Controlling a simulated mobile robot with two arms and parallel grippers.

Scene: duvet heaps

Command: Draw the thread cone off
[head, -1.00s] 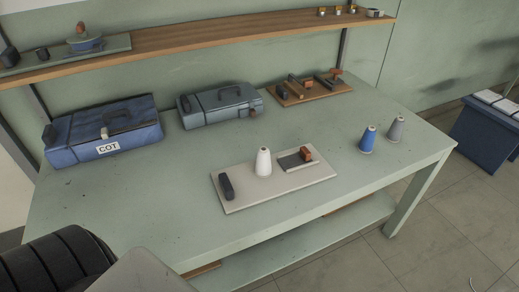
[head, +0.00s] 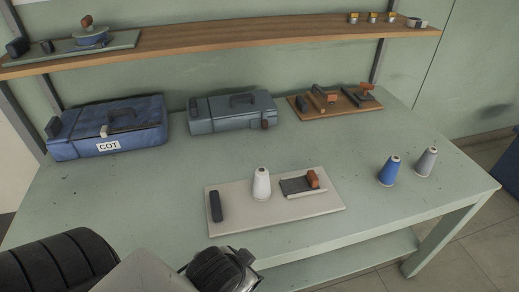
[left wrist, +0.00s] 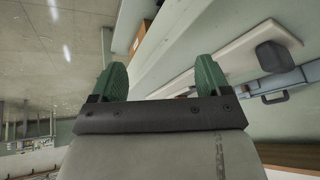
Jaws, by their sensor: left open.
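A white thread cone (head: 262,184) stands upright on a pale board (head: 240,222) near the front of the table. A blue thread cone (head: 389,171) and a grey thread cone (head: 426,162) stand upright on the bare table to the right. Whether a peg is inside the white cone is hidden. My left gripper (left wrist: 160,78) shows two green fingers spread apart with nothing between them. In the head view my left arm is at the bottom, in front of the table and short of the board. My right gripper is out of view.
On the board are a black block (head: 215,206) and a dark plate with an orange-brown block (head: 312,179). Behind stand a blue case (head: 80,138) labelled COT, a grey-green case (head: 233,112) and a wooden tray (head: 350,109). A shelf (head: 190,40) spans above. Table surface left of the board is clear.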

